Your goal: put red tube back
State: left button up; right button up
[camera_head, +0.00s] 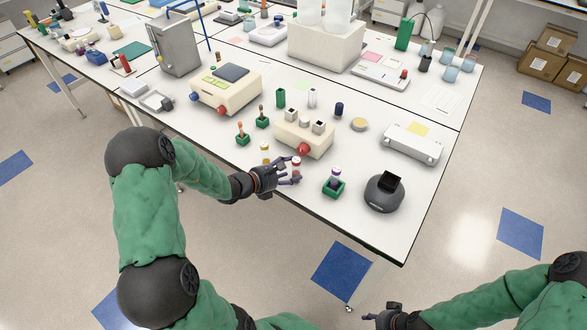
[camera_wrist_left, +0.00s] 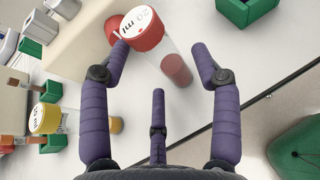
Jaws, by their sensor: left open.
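The red tube (camera_head: 296,166) is a clear tube with red contents and a white-topped red cap. It appears upright near the table's front edge, in front of a cream device. In the left wrist view the red tube (camera_wrist_left: 146,32) lies between the spread purple fingers. My left gripper (camera_head: 287,172) is open around it; the left fingertip is close to the cap, and contact cannot be told. My right gripper (camera_head: 376,317) is at the bottom of the head view, off the table; its fingers are too small to judge.
A green holder (camera_head: 334,186) with a purple-capped tube stands to the right. A yellow-capped tube (camera_head: 265,152) stands to the left. The cream device (camera_head: 313,144) with a red knob (camera_head: 303,149) is just behind. A dark round device (camera_head: 385,194) stands at the front right.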

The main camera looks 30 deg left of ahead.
pick_arm(q)
jog(key=p+v, duration=0.1)
jog(key=v, duration=0.8)
jog(key=s+d+f+m+g, duration=0.4)
jog(key=s+d+f+m, duration=0.1)
jog(key=d+f+m, duration=0.3)
jog(key=s+d+f+m+g, duration=0.4)
jog(key=d+f+m, duration=0.4)
jog(key=d+m, duration=0.2)
jog(key=s+d+f+m+g, duration=0.4)
jog(key=s+d+f+m, duration=0.1)
jog(key=d+f+m, duration=0.4)
jog(key=m, duration=0.2)
jog(key=shift+s+m+y, duration=0.3)
jog(key=shift+s, duration=0.1)
jog(key=shift+f+b, duration=0.75)
jog(key=shift+f, duration=0.2)
